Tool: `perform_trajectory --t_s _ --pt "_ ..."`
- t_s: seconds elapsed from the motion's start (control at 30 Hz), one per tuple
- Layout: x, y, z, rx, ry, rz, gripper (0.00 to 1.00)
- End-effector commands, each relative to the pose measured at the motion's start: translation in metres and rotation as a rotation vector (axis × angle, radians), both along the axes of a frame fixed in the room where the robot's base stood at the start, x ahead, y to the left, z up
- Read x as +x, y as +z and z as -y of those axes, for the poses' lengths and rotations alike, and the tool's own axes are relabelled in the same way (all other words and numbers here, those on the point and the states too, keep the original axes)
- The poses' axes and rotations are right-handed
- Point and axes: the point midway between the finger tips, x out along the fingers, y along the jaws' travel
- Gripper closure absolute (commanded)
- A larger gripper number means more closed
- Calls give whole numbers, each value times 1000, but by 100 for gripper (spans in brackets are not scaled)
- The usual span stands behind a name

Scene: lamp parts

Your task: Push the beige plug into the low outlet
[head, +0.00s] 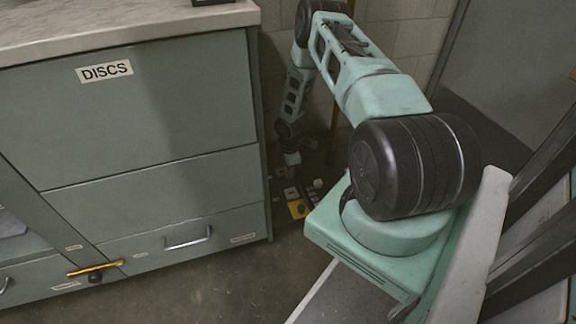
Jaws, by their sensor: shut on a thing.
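My gripper (292,160) is small and far off in the head view, reaching down low beside the right side of the grey-green cabinet, near the back wall. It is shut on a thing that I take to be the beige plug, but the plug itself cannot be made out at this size. The low outlet cannot be told apart in the dark gap around the gripper. I cannot tell whether the plug touches an outlet.
The DISCS cabinet (150,110) stands close on the left of my gripper. A yellow item (298,209) and several small pale pieces (318,184) lie below and right of it. A tan upright pole (334,125) is near the wall.

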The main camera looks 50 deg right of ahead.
Motion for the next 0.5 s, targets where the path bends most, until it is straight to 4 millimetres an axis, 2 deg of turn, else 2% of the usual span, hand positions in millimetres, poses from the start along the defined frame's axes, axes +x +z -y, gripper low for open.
perform_trajectory --t_s 0.5 --pt "-21 1 -13 1 2 -1 100"
